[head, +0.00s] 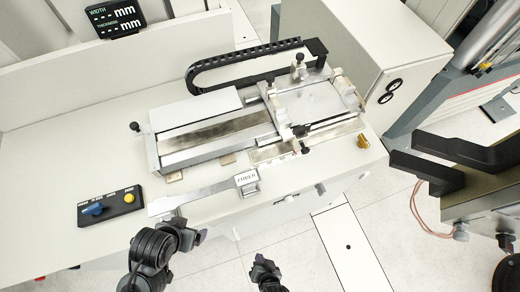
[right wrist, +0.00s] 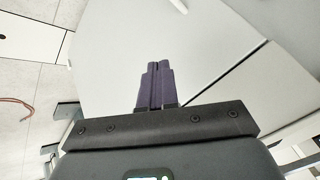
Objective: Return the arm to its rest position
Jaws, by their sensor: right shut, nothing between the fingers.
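My right gripper (head: 262,261) is at the bottom centre of the head view, in front of the bench and clear of it. In the right wrist view its dark purple fingers (right wrist: 157,84) are shut together with nothing between them, in front of a pale panel. My left gripper (head: 200,236) is at the lower left, near the bench's front edge. Its dark arm comes up from the bottom edge, and its jaw opening cannot be made out.
The measuring fixture (head: 215,130) stands on the pale bench (head: 60,150). A metal strip (head: 190,197) and a labelled block (head: 247,181) lie near the front edge. A button box (head: 111,206) is at left. A testing machine with dark jaws (head: 465,150) stands right. Floor is open between.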

